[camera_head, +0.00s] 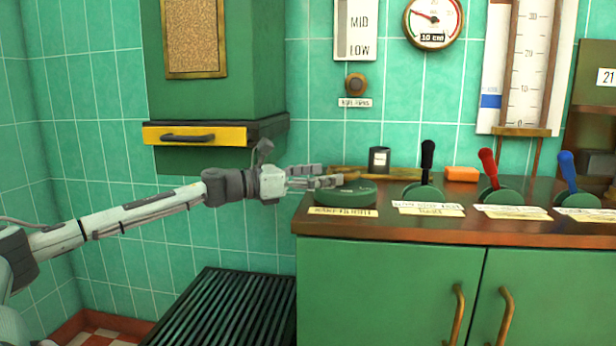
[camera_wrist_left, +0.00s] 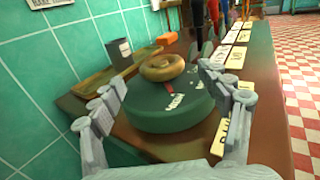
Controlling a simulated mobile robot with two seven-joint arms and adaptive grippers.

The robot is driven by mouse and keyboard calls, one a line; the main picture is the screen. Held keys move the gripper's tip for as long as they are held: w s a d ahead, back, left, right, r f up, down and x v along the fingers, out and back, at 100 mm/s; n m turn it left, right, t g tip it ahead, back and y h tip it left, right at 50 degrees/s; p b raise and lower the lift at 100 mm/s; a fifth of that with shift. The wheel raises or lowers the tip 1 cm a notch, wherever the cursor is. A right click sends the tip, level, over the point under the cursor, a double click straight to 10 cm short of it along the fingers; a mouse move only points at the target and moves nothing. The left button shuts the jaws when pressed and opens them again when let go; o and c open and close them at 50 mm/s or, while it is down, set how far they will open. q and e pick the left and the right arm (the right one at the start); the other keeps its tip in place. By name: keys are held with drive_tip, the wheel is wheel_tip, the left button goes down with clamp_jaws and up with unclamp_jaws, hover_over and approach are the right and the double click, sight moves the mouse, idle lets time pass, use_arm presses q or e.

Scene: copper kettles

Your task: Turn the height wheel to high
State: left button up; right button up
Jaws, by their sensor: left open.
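The height wheel is a round dark green drum (camera_wrist_left: 168,108) on the left end of the wooden counter, with a brass ring (camera_wrist_left: 162,68) on top and a small red mark and lettering. In the head view the drum (camera_head: 345,196) shows behind a paper label, partly covered by my fingers. My left gripper (camera_head: 318,178) reaches in from the left at the drum's height. In the left wrist view its spread fingers (camera_wrist_left: 160,82) stand on either side of the near part of the drum, open. Whether they touch it is unclear. My right gripper is not in view.
Black (camera_head: 427,160), red (camera_head: 488,168) and blue (camera_head: 567,170) levers stand to the right on the counter (camera_head: 450,232). A dark cup (camera_head: 379,160) stands behind the drum. A wall scale (camera_head: 356,30) reads MID and LOW. A green cabinet with a yellow drawer (camera_head: 195,136) hangs above my arm.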

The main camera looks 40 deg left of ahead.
use_arm(q)
drive_tip(key=shift+v, duration=1.85)
drive_tip(key=shift+r, duration=0.1)
